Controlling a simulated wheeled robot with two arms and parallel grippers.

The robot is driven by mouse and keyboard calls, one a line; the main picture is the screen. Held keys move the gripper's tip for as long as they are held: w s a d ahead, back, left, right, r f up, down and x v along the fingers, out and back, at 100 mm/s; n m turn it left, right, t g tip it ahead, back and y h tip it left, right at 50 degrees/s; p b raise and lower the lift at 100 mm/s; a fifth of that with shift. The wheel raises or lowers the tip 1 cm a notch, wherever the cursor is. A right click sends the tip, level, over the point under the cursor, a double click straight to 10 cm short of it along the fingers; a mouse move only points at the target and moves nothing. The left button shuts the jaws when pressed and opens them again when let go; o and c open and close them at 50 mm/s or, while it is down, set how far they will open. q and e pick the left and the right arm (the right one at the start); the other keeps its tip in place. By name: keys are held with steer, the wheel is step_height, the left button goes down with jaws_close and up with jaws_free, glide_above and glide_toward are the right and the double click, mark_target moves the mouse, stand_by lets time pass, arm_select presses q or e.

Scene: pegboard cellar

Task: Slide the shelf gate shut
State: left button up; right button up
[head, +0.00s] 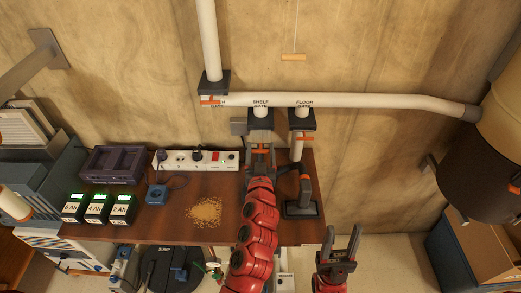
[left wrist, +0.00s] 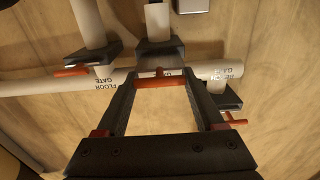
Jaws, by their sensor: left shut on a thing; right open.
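The shelf gate (head: 261,120) is a dark block on the white pipe under the printed words SHELF GATE. It also shows in the left wrist view (left wrist: 160,48). My left gripper (head: 261,150) is at this gate. In the left wrist view its two dark fingers (left wrist: 161,84) are shut on the gate's orange handle (left wrist: 160,79), which stands just off the block. How far the slide sticks out is hard to tell. My right gripper (head: 341,245) is open and empty, low in the head view, to the right of the bench.
The floor gate (head: 302,121), with an orange handle, is close on the right. Another gate (head: 213,83) is at the left pipe bend. A power strip (head: 195,160), chargers and a sawdust pile (head: 205,212) are on the bench. A wooden pull handle (head: 292,57) hangs above.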

mark_target(260, 144)
arm_select(q)
jaws_close()
steer(key=w+b, duration=0.4)
steer(key=w, duration=0.1)
steer(key=shift+f, duration=0.3)
steer(key=shift+w+r+b, duration=0.15)
steer(key=shift+w+b, duration=0.25)
steer(key=shift+b, duration=0.05)
steer(key=shift+r, duration=0.25)
steer(key=o, duration=1.1)
jaws_free()
steer(key=shift+o, duration=1.5)
steer(key=shift+d+r, duration=0.1)
steer(key=shift+d, duration=0.05)
